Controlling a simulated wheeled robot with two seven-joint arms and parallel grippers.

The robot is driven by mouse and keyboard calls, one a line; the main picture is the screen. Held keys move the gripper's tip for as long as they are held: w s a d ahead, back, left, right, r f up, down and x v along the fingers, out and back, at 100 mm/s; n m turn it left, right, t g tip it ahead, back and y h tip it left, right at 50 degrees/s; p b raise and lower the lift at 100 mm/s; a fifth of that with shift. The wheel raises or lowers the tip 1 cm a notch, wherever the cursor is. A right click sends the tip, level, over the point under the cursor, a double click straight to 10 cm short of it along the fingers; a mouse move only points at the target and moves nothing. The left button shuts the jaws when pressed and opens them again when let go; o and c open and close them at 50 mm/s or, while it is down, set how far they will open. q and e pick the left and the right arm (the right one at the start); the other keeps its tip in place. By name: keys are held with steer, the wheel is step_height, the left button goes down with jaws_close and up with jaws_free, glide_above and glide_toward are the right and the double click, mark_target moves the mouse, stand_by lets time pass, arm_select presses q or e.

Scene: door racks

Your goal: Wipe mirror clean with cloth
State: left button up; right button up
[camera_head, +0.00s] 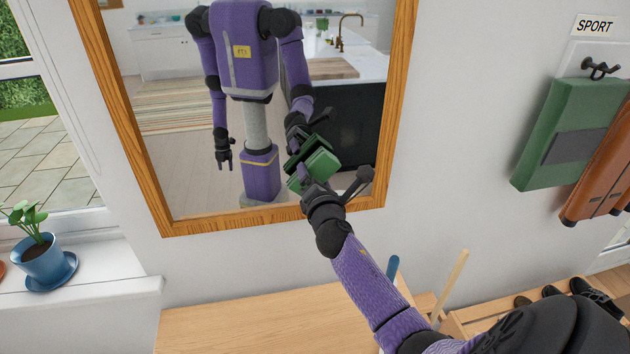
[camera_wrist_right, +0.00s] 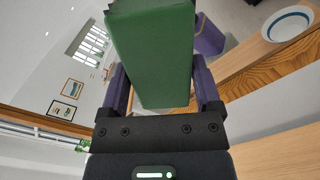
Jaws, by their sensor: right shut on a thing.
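The mirror (camera_head: 180,130) hangs on the wall in a wooden frame (camera_head: 110,110) and shows my own reflection. My right gripper (camera_head: 316,178) is at the lower right part of the mirror. It is shut on a green cloth (camera_head: 322,163), which looks like a thick folded block. In the right wrist view the cloth (camera_wrist_right: 152,55) sits between the two fingers. The cloth is close to the glass, but I cannot tell whether it touches. Its reflection shows just behind it. My left gripper appears only as a reflection, hanging low.
A wooden bench top (camera_head: 250,320) lies below the mirror. A potted plant (camera_head: 40,255) stands on the sill at left. A green bag (camera_head: 570,130) and a brown bag (camera_head: 600,180) hang at right. Shoes (camera_head: 570,290) sit at lower right.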

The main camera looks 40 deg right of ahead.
steer(key=shift+w+d, duration=0.35)
steer(key=shift+w, duration=0.2)
